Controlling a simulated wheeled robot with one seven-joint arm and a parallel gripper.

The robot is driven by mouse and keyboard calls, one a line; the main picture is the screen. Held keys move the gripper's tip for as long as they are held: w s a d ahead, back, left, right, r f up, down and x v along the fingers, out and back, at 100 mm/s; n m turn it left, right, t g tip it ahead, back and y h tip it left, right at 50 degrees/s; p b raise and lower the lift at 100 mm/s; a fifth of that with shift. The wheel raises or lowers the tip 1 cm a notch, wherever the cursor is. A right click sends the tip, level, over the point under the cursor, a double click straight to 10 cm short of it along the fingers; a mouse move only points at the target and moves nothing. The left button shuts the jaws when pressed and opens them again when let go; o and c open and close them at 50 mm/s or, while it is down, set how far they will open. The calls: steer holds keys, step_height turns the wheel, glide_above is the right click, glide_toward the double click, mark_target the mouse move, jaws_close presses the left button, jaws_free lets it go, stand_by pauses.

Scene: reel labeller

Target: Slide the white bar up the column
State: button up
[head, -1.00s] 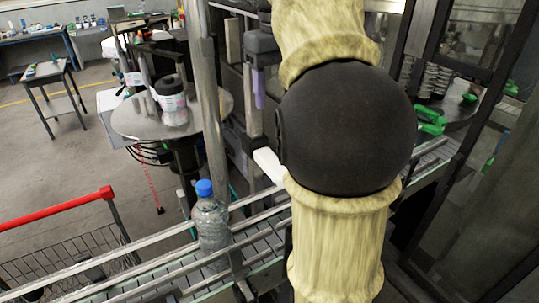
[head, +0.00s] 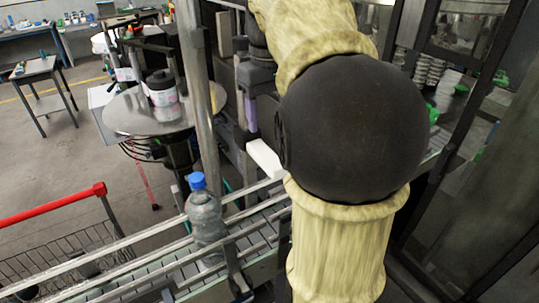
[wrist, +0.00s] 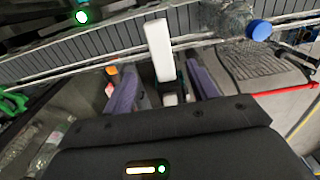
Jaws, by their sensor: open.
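The white bar (head: 264,158) juts out beside the grey column in the head view, just above the conveyor; my arm hides its right end. In the wrist view the white bar (wrist: 159,50) lies ahead of my gripper (wrist: 163,88), lined up with the gap between its two purple fingers. The fingers are apart and nothing is gripped. In the head view one purple finger (head: 250,113) shows above the bar. Whether the fingers reach around the bar I cannot tell.
A conveyor (head: 170,270) with metal rails runs below, carrying a blue-capped bottle (head: 205,215). A round reel table (head: 130,115) stands to the left behind the metal post (head: 197,80). A red-handled cart (head: 60,205) is at lower left.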

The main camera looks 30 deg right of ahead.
mark_target(269, 157)
step_height(269, 157, down, 10)
steer(key=shift+f+p, duration=0.25)
steer(key=shift+p, duration=0.1)
